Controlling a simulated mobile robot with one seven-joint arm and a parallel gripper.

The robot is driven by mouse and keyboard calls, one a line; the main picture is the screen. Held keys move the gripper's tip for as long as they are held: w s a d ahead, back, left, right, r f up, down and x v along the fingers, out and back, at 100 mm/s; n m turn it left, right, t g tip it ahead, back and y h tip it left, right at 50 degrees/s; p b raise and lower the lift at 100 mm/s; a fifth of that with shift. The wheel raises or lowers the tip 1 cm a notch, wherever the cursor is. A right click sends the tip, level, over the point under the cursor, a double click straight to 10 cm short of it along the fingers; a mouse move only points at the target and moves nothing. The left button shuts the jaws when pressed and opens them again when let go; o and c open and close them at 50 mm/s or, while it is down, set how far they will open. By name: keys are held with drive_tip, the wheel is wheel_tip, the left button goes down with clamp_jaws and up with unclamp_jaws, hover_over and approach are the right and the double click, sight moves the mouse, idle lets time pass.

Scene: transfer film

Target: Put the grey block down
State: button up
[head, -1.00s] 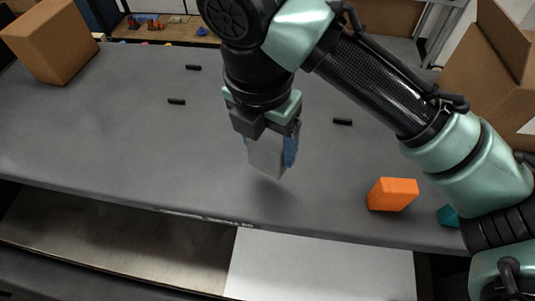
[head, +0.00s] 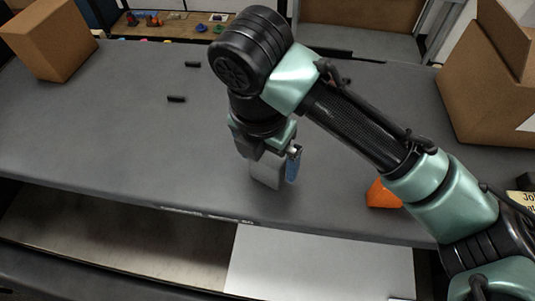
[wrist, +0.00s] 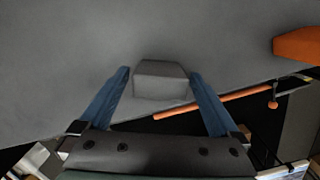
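The grey block (head: 265,171) stands upright on the dark grey table, near its front edge. In the wrist view the block (wrist: 161,80) is between my two blue fingers, with a narrow strip of table showing on each side. My gripper (head: 276,168) points down over the block and is open, its fingers apart from the block. In the head view a small gap shows between the block and the right finger; the left finger is mostly hidden. The wrist view shows both fingertips (wrist: 160,76) beside the block.
An orange block (head: 381,195) lies to the right, partly behind my arm; it also shows in the wrist view (wrist: 299,45). Small black pieces (head: 176,99) lie further back. Cardboard boxes stand at the back left (head: 50,38) and right (head: 487,90).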

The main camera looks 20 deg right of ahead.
drive_tip(key=shift+r, duration=0.1)
wheel_tip(320, 180, up, 12)
drive_tip(key=a, duration=0.1)
drive_tip(key=shift+s, duration=0.4)
drive_tip(key=shift+a, duration=0.1)
drive_tip(key=w+a+r+m+t+y, duration=0.1)
drive_tip(key=w+a+r+t+y, duration=0.1)
drive_tip(key=w+a+r+t, duration=0.3)
drive_tip(key=w+a+t+y, duration=0.1)
drive_tip(key=w+a+y, duration=0.15)
drive_tip(key=a, duration=0.45)
drive_tip(key=w+a+r+m+t+y, duration=0.3)
drive_tip(key=a+r+t+y, duration=0.2)
drive_tip(key=a+r, duration=0.65)
drive_tip(key=s+d+r+m+t, duration=0.25)
drive_tip(key=r+m+t, duration=0.25)
drive_tip(key=r, duration=0.3)
drive_tip(key=s+d+r+m+t, duration=0.2)
drive_tip(key=d+r+m+t, duration=0.1)
drive_tip(key=r+m+t, duration=0.3)
drive_tip(key=s+d+r+m+t+h, duration=0.2)
drive_tip(key=s+d+m+t+h, duration=0.2)
drive_tip(key=d+m+h, duration=0.3)
drive_tip(key=m+h, duration=0.1)
drive_tip(key=m, duration=0.1)
drive_tip(key=shift+s+r+m+t, duration=0.2)
drive_tip(key=shift+s+m+t, duration=0.1)
drive_tip(key=shift+s, duration=0.05)
